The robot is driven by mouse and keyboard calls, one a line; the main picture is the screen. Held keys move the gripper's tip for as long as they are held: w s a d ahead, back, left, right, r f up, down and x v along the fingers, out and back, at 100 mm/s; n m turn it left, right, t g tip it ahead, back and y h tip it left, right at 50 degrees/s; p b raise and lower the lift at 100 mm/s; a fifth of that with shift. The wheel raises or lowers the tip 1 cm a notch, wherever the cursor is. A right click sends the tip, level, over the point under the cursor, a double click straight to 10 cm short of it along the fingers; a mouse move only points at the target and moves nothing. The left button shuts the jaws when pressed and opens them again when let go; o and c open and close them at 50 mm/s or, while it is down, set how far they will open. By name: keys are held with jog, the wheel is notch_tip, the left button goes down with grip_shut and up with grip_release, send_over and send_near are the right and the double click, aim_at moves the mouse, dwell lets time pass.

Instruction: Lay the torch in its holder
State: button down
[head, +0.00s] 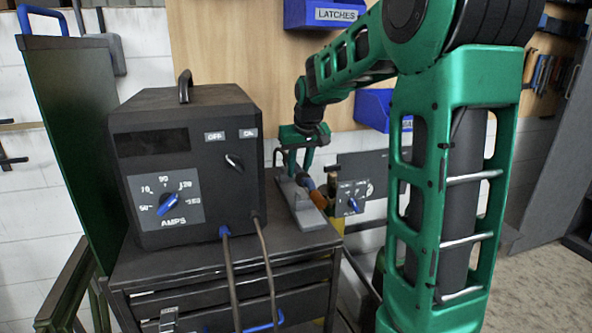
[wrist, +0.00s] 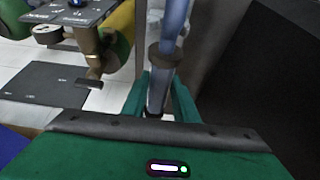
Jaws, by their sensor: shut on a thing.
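The torch (head: 309,185) has a blue part and a brown-orange end, and it slants down to the right beside the welding machine. In the wrist view the torch (wrist: 168,50) is a grey-blue rod with a dark collar, running up from between the green fingers. My gripper (head: 297,168) is shut on it; the fingers also show in the wrist view (wrist: 160,100). A long grey block (head: 306,218), which looks like the holder, lies on the cart top below the torch. I cannot tell whether the torch touches it.
The black welding machine (head: 190,165) with dials and two cables stands on the cart (head: 150,270), left of my gripper. A small panel with a blue knob (head: 356,195) is right of the torch. Blue bins (head: 330,14) hang on the wall behind.

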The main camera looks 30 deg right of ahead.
jog(key=shift+f, duration=0.15)
jog(key=shift+f, duration=1.1)
jog(key=shift+f, duration=0.8)
dwell(0.5)
jog(key=c, duration=1.3)
grip_release()
jog(key=shift+c, duration=0.2)
jog(key=v, duration=1)
jog(key=shift+s+a+r, duration=0.1)
jog(key=shift+s+r, duration=0.05)
jog(key=shift+r, duration=0.15)
